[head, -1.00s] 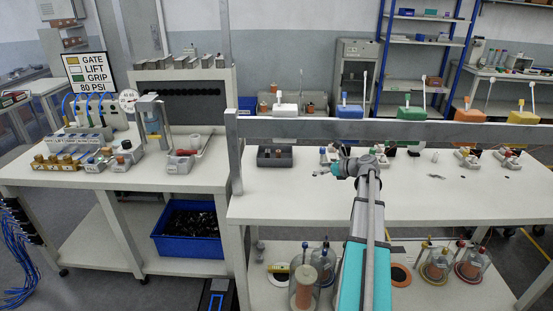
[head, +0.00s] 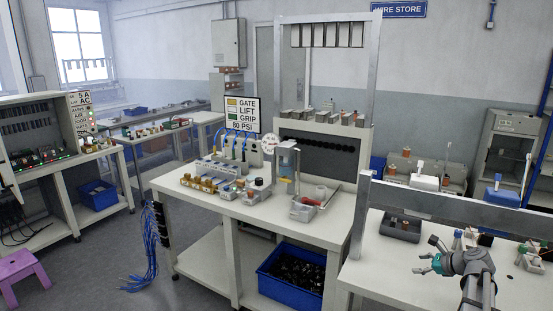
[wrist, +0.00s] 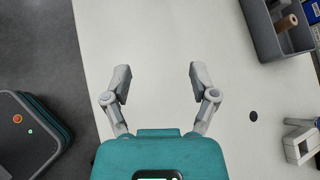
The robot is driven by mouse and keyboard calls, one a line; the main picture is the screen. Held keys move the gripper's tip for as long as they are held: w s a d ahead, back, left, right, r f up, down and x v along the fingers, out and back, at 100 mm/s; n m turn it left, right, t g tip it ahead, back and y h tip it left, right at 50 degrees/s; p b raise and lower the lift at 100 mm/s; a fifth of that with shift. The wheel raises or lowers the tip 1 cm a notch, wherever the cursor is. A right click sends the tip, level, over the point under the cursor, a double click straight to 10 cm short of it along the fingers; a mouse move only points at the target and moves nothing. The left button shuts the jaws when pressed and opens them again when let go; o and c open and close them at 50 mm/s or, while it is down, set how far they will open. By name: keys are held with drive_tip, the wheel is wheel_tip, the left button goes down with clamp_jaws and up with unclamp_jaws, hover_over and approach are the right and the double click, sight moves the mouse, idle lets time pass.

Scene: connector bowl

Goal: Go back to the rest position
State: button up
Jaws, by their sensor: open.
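My gripper (head: 427,265) is at the right of the head view, over the white worktable (head: 375,270) near its left part. In the wrist view my gripper (wrist: 158,85) has its two grey fingers spread wide apart, with nothing between them. Bare white table top lies below and beyond the fingers. The gripper looks raised above the table, though its exact height is hard to tell.
A grey tray (head: 400,228) with brown parts sits on the table beyond my gripper; it also shows in the wrist view (wrist: 268,30). Small connectors (head: 470,240) stand to its right. A second bench (head: 250,210) with a blue bin (head: 290,275) stands left.

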drive_tip(key=a+f+n+g, duration=0.1)
drive_tip(key=a, duration=0.2)
drive_tip(key=s+a+n, duration=0.1)
drive_tip(key=a+n, duration=0.1)
drive_tip(key=a, duration=0.1)
drive_tip(key=a+f+n+g, duration=0.1)
drive_tip(key=a+n, duration=0.1)
drive_tip(key=a, duration=0.2)
drive_tip(key=shift+s+f+g, duration=0.25)
drive_tip(key=shift+f+g, duration=0.05)
drive_tip(key=shift+f, duration=0.05)
drive_tip(key=s+a+f+n+g+h, duration=0.2)
drive_tip(key=s+a+n+g+h, duration=0.1)
drive_tip(key=s+a+n, duration=0.4)
drive_tip(key=s+a+f+n+g+h, duration=0.3)
drive_tip(key=s+a+n, duration=0.5)
drive_tip(key=a+n, duration=0.5)
drive_tip(key=a, duration=0.2)
drive_tip(key=shift+a+f+g, duration=0.2)
drive_tip(key=shift+a+g, duration=0.1)
drive_tip(key=shift+a, duration=0.05)
